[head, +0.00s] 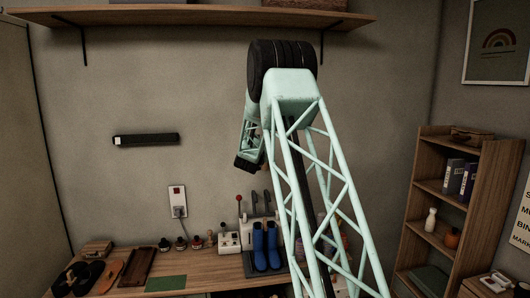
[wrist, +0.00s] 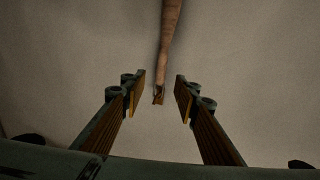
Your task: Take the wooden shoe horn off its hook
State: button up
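The wooden shoe horn (wrist: 170,35) is a long brown piece running down from the top edge of the wrist view against the grey wall. Its narrow lower end in that view meets a small brown piece (wrist: 158,97), perhaps the hook or a loop; it is too small to tell which. My gripper (wrist: 159,93) is open, with one finger on each side of this narrow end and a gap on both sides. In the head view my gripper (head: 249,165) is a dark shape close to the wall, partly behind my arm. The shoe horn is mostly hidden there.
Below is a wooden bench (head: 215,262) with blue boots (head: 267,246), a brown tray (head: 138,267), sandals (head: 75,277) and several small items. A shelf (head: 180,17) runs above. A dark bar (head: 146,139) is on the wall at left. A bookcase (head: 428,190) stands at right.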

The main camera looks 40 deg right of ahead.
jog(key=shift+p+x, duration=0.4)
jog(key=shift+x, duration=2.1)
jog(key=shift+w, duration=0.1)
jog(key=shift+p+x, duration=0.85)
jog(key=shift+x, duration=1.7)
grip_shut()
